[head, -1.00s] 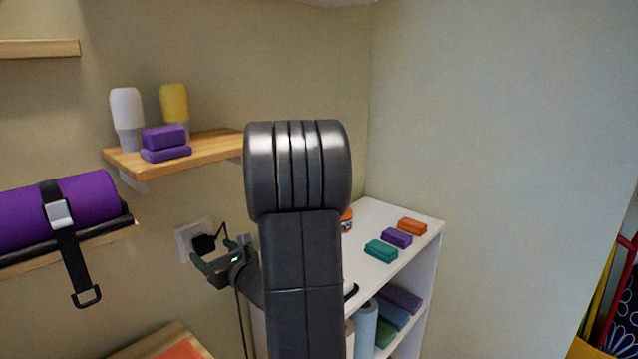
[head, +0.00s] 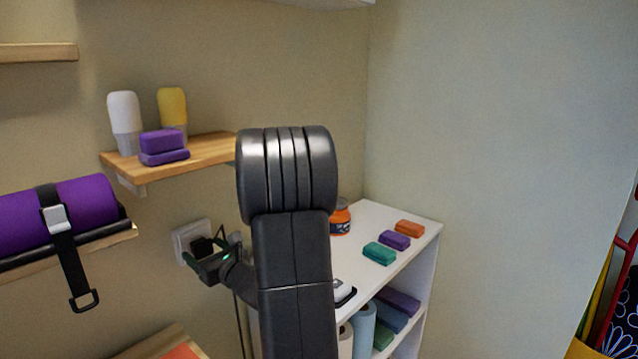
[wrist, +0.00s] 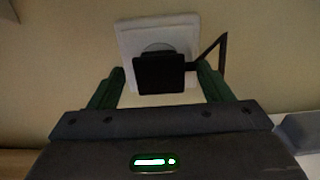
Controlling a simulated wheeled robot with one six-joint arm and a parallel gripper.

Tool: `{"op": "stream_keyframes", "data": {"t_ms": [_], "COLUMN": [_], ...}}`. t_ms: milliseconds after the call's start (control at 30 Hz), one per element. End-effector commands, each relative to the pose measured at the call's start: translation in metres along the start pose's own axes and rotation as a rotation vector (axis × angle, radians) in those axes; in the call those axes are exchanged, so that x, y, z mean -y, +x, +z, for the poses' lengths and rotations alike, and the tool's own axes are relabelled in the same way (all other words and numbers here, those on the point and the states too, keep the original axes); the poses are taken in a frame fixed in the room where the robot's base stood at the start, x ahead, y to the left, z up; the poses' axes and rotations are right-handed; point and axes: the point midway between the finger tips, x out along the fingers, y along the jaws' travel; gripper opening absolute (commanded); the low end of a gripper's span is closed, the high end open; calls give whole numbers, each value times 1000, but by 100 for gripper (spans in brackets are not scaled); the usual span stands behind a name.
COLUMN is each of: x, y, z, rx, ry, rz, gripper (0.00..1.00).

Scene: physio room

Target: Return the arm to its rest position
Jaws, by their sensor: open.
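My gripper (head: 211,253) is open at the end of my dark arm, in front of the wall left of the arm. In the wrist view, its two green fingers (wrist: 161,78) stand apart, one on either side of a black plug (wrist: 162,74). A gap shows on each side of the plug. The plug sits at a white wall socket (wrist: 128,42), with a black cord leaving at its right. In the head view, the plug (head: 201,246) and socket (head: 181,240) are just behind my gripper. My raised arm hides part of the wall and white shelf.
A wooden shelf (head: 207,151) with bottles and purple blocks is above my gripper. A purple roll (head: 88,204) lies on a shelf at left. The white shelf unit (head: 375,218) at right bears an orange jar (head: 340,218) and several coloured blocks. Bare wall lies further right.

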Motion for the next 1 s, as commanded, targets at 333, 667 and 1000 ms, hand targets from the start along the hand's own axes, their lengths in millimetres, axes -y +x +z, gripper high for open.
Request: {"op": "stream_keyframes", "data": {"t_ms": [333, 667, 1000], "x": [2, 1, -1], "y": [-60, -119, -75], "z": [-1, 0, 0], "rx": [-1, 0, -1], "ry": [-1, 0, 1], "rz": [-5, -5, 3], "gripper": [72, 72, 72]}}
